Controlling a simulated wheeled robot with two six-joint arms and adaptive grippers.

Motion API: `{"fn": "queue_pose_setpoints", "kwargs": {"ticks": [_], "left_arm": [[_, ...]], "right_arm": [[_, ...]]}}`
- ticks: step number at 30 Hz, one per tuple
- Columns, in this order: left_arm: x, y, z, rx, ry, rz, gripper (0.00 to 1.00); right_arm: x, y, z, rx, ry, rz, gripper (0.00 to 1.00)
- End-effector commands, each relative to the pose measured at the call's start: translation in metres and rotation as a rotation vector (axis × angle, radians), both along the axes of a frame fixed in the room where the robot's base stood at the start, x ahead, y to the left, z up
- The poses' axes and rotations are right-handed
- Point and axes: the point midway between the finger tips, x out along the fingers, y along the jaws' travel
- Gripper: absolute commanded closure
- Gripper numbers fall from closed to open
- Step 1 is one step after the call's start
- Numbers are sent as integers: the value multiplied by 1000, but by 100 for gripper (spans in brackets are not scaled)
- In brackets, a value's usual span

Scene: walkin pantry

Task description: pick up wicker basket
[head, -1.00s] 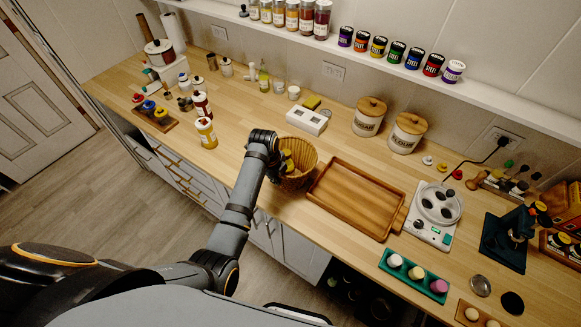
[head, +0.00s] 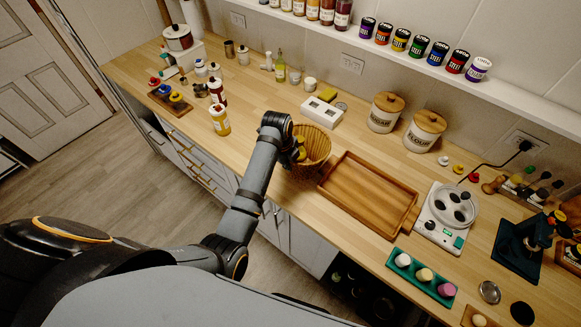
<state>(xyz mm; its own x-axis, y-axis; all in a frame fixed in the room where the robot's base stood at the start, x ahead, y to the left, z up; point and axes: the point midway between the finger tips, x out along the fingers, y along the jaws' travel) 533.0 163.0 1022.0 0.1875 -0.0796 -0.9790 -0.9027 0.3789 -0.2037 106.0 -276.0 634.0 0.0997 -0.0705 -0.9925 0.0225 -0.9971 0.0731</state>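The wicker basket (head: 318,146) stands on the wooden counter in the head view, left of a wooden tray. My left gripper (head: 298,150) is at the basket's left side, over its near-left rim. The wrist hides part of the basket. The fingers show only as small dark and yellowish shapes against the basket, so whether they are open or shut on the rim is unclear. My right gripper is not in view.
The wooden tray (head: 368,196) lies close to the basket's right. A white box (head: 322,112) stands behind it and a yellow bottle (head: 220,120) to its left. Lidded canisters (head: 385,112) stand at the back.

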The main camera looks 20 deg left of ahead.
Motion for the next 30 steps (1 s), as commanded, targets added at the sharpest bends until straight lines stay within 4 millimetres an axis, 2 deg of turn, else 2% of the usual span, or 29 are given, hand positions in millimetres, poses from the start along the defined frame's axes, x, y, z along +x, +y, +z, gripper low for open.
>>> {"fn": "queue_pose_setpoints", "kwargs": {"ticks": [2, 5, 13, 15, 18, 22, 30], "left_arm": [[2, 0, 8, -1, -8, 0, 100], [-6, 5, 21, 0, -7, 2, 100], [-42, 28, 69, 3, -10, 0, 100], [-60, 39, 86, 6, -3, 1, 100], [-82, 52, 100, 9, -1, -1, 100], [-103, 64, 107, 7, -1, -3, 100], [-118, 73, 111, 1, -3, -1, 100]], "right_arm": [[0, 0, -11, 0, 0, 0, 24], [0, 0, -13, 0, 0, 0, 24], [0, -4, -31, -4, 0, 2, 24], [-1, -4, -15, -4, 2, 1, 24], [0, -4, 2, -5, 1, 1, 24], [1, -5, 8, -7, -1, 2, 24], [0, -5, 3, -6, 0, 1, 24]]}}
